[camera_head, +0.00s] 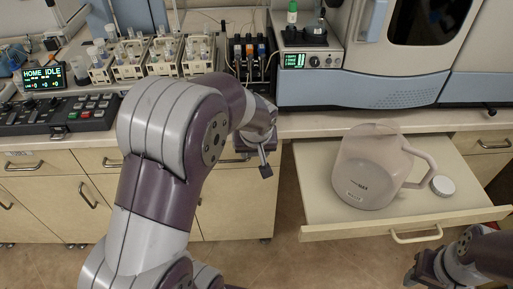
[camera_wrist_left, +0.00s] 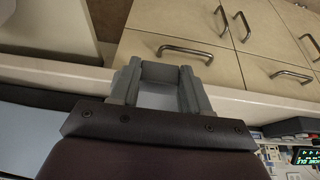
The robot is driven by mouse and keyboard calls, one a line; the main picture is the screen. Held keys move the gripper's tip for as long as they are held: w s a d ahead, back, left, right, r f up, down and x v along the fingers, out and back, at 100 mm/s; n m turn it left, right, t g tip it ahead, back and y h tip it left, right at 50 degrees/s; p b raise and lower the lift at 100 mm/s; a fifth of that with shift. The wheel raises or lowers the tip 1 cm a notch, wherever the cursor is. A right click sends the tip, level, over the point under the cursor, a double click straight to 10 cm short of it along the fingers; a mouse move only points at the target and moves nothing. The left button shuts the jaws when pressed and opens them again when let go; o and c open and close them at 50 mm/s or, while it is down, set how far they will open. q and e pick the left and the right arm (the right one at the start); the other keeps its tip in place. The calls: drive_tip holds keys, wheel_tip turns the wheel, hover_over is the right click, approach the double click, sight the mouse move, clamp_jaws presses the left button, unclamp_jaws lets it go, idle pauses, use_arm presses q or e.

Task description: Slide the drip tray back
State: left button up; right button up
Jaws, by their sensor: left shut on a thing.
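My left gripper (camera_head: 264,160) is at the counter's front edge, below the pump unit with coloured blocks. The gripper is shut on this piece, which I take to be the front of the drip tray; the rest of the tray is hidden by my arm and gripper. My right gripper (camera_head: 413,276) is low at the right, away from the counter; its jaws are too dark to read.
A drawer (camera_head: 320,210) stands pulled out at the right, holding a translucent jug (camera_head: 365,170) and a white cap (camera_head: 443,185). The pump unit (camera_head: 253,62) stands behind my left gripper, left of the spectrometer (camera_head: 365,90). Sample racks (camera_head: 165,58) fill the counter at left.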

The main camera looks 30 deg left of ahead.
use_arm(q)
wheel_tip(320, 180, down, 2)
drive_tip(key=shift+w+f+b, duration=0.15)
drive_tip(key=shift+b, duration=0.4)
drive_tip(key=shift+w+a+p, duration=0.15)
drive_tip(key=shift+a+p, duration=0.05)
drive_tip(key=shift+p, duration=0.1)
drive_tip(key=shift+w+a+r, duration=0.2)
drive_tip(key=shift+w+a, duration=0.05)
drive_tip(key=shift+w, duration=0.05)
drive_tip(key=shift+w+a+f+p, duration=0.1)
drive_tip(key=shift+w+a+p, duration=0.7)
drive_tip(key=shift+w, duration=0.7)
drive_tip(key=shift+w+a+r+p, duration=0.1)
drive_tip(key=shift+w+a+p, duration=0.5)
drive_tip(key=shift+w+a, duration=0.6)
drive_tip(key=shift+w+a+f+p, duration=0.1)
drive_tip(key=shift+w+a+p, duration=0.6)
drive_tip(key=shift+w, duration=1.05)
drive_tip(key=shift+w+a+p, duration=0.25)
drive_tip(key=shift+w+a, duration=0.2)
drive_tip(key=shift+w, duration=0.35)
drive_tip(key=shift+w+a+p, duration=0.2)
drive_tip(key=shift+w+a, duration=0.25)
drive_tip(key=shift+w, duration=0.3)
drive_tip(key=shift+w+a+p, duration=0.25)
drive_tip(key=shift+w+a, duration=0.2)
drive_tip(key=shift+w, duration=0.35)
use_arm(e)
drive_tip(key=shift+r, duration=2.2)
